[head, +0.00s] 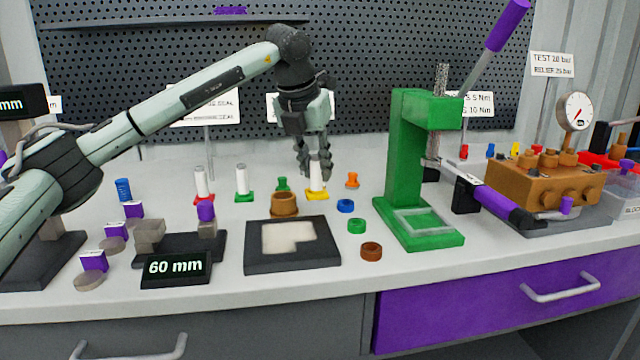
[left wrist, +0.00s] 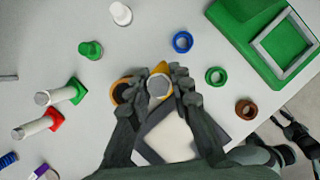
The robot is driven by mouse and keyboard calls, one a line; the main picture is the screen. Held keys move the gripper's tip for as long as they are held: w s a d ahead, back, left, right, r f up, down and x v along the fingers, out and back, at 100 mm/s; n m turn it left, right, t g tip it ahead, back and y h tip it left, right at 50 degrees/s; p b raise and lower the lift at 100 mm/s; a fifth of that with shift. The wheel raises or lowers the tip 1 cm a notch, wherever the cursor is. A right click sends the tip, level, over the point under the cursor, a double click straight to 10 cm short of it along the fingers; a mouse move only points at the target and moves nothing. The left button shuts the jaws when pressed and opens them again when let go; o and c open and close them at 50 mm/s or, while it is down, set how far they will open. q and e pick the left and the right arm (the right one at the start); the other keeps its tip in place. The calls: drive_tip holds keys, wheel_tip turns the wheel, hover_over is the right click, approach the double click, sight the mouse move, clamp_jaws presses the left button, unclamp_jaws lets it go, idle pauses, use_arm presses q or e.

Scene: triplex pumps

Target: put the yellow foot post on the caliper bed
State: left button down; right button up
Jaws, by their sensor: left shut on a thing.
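The yellow foot post (head: 316,189) is a white upright post on a yellow foot, standing at or just above the bench behind the dark tray. My left gripper (head: 317,166) points down and is shut on its upper part. In the left wrist view the fingers of my left gripper (left wrist: 160,88) flank the post's round top, and a bit of the yellow foot (left wrist: 161,67) shows beyond it. The caliper bed (head: 181,246) is a dark block with grey jaws at the front left, behind a "60 mm" display. The post is right of it and farther back. My right gripper is not in the head view.
A brown ring (head: 285,204) stands close beside the post. The dark tray (head: 292,266) lies in front. Red-foot (head: 204,199) and green-foot (head: 243,196) posts stand to the left. A purple-topped piece (head: 206,212) is at the caliper's right jaw. The green press (head: 405,165) rises to the right.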

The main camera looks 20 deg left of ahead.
sight(319, 187)
use_arm(q)
drive_tip(key=shift+w+d+f, duration=0.2)
drive_tip(key=shift+w+f, duration=0.05)
drive_tip(key=shift+f, duration=1.95)
drive_tip(key=shift+f, duration=0.15)
drive_tip(key=c, duration=1.4)
unclamp_jaws()
drive_tip(key=shift+o, duration=0.2)
